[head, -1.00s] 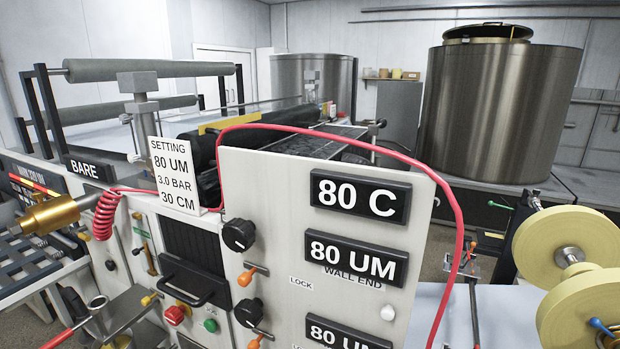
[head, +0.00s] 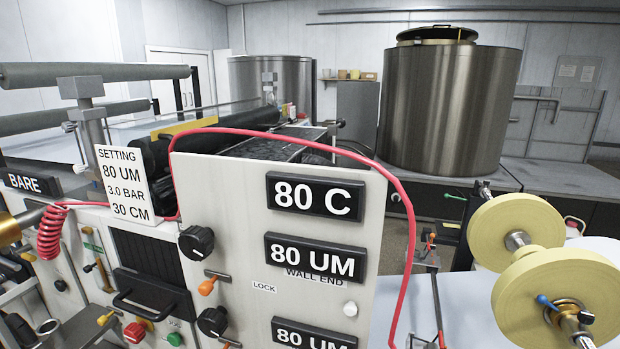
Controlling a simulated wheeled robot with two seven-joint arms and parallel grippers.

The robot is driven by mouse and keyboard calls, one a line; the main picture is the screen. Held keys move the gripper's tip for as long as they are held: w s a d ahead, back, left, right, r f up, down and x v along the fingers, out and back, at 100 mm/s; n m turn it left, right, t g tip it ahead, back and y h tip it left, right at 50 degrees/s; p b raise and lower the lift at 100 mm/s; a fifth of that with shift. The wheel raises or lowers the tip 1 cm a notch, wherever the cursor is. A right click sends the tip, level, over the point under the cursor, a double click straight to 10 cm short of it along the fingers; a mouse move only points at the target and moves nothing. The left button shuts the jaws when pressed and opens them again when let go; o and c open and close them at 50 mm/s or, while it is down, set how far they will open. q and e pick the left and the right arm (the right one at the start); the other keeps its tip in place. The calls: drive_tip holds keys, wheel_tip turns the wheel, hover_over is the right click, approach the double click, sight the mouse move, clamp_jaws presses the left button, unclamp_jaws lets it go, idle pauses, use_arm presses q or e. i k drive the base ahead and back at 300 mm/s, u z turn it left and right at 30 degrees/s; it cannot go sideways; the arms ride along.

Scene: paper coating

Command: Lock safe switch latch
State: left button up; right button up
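A white control panel (head: 235,250) stands upright in the middle of the head view. A small LOCK label (head: 264,288) is on its face. Left of that label an orange-handled lever (head: 207,286) sits between an upper black knob (head: 196,242) and a lower black knob (head: 213,321). Part of a second orange lever shows at the bottom edge. No part is labelled as the safe switch latch, so I cannot tell which one it is. Neither of my grippers is in view.
Displays reading 80 C (head: 316,197) and 80 UM (head: 314,258) are on the panel. A red hose (head: 401,210) arches over it. Pale yellow rolls (head: 546,290) stand at right, a setting card (head: 124,186) at left. A large steel tank (head: 450,110) stands behind.

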sight(103, 320)
drive_tip(key=u, duration=1.4)
drive_tip(key=k, duration=0.6)
drive_tip(key=u, duration=0.6)
drive_tip(key=i, duration=0.95)
drive_tip(key=u, duration=0.45)
